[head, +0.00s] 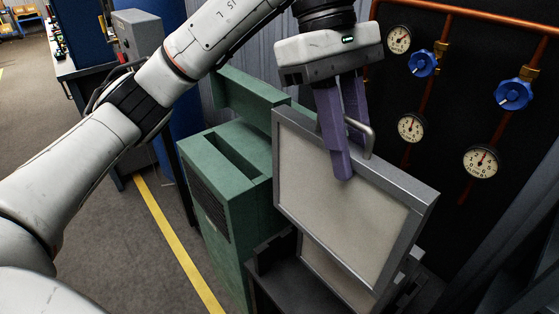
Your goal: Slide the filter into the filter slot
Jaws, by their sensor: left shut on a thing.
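The filter (335,190) is a flat panel with a pale face, a grey metal frame and a bent handle on its top edge. My left gripper (346,165) has purple fingers shut on the filter's handle and holds it upright, slightly tilted. The filter slot (233,158) is a long dark opening in the top of a green housing (225,215), to the left of the filter. The filter is outside the slot. Its lower part is over a dark rack (275,275), and I cannot tell whether it touches it. My right gripper is not in view.
Another pale panel (325,265) shows low behind the filter's bottom edge, in the dark rack. Gauges (481,161), blue valves (513,94) and copper pipes stand on a dark board at the right. A yellow floor line (175,245) runs left of the housing.

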